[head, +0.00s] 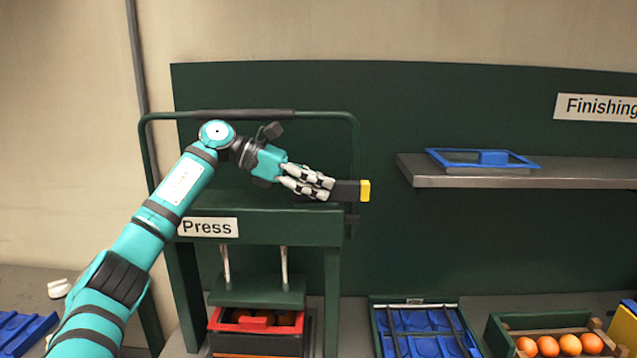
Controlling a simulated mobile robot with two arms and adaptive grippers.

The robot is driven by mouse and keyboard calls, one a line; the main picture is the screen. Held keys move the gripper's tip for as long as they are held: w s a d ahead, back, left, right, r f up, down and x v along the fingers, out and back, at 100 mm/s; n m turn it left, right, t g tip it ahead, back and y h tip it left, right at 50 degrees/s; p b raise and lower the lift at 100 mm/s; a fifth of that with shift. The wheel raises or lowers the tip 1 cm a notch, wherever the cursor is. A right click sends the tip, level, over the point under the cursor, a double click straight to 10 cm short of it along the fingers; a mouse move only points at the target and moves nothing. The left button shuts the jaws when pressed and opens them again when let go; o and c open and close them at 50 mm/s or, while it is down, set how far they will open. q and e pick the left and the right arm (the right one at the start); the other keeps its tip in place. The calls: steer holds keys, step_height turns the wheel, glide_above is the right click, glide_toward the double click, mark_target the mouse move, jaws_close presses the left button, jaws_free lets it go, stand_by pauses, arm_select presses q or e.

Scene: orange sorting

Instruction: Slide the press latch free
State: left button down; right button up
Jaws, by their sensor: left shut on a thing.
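The green press (265,228) stands left of centre, with a white "Press" sign on its front. The latch (365,190) shows as a black bar with a yellow end at the right of the press top. My left gripper (331,189) is shut on the black part of the latch, and the yellow end sticks out to the right. The fingers hide part of the bar. My right gripper is out of view.
A grey shelf (590,175) at right holds a blue-framed lid (440,155). A dark green crate with blue inserts (380,347) and a crate of oranges (497,335) stand on the bench at lower right. The press handle (228,114) arches behind my arm.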

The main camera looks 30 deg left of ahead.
arm_select(q)
steer(key=s+a, duration=0.2)
steer(key=a, duration=0.2)
steer(key=shift+s+a, duration=0.25)
steer(key=shift+s, duration=0.15)
steer(key=c, duration=1.4)
jaws_free()
steer(key=shift+o, duration=1.4)
steer(key=shift+s+a, duration=0.1)
steer(key=shift+a, duration=0.1)
